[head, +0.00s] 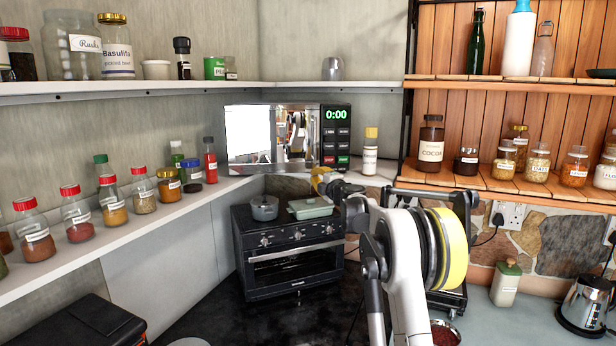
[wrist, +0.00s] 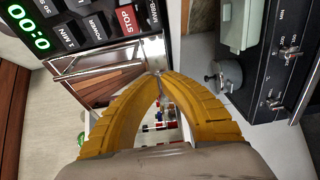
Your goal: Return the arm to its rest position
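My gripper (wrist: 158,76) has two yellow ribbed fingers that curve in and meet at the tips. I see nothing held between them. In the head view my gripper (head: 318,176) is stretched away from me, just in front of the lower right part of the microwave (head: 330,112). My arm (head: 400,255) reaches forward over the worktop, bent at a joint with a yellow band. In the wrist view the microwave's panel (wrist: 85,25) with its red STOP button is close to the fingertips, beside shiny metal bars; whether the fingers touch them I cannot tell.
A black toaster oven (head: 290,250) stands below the gripper, with a grey pot (head: 265,207) and a pale green dish (head: 310,208) on top. A bottle with a yellow cap (head: 370,155) stands right of the microwave. Spice jars line the left shelf (head: 60,275).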

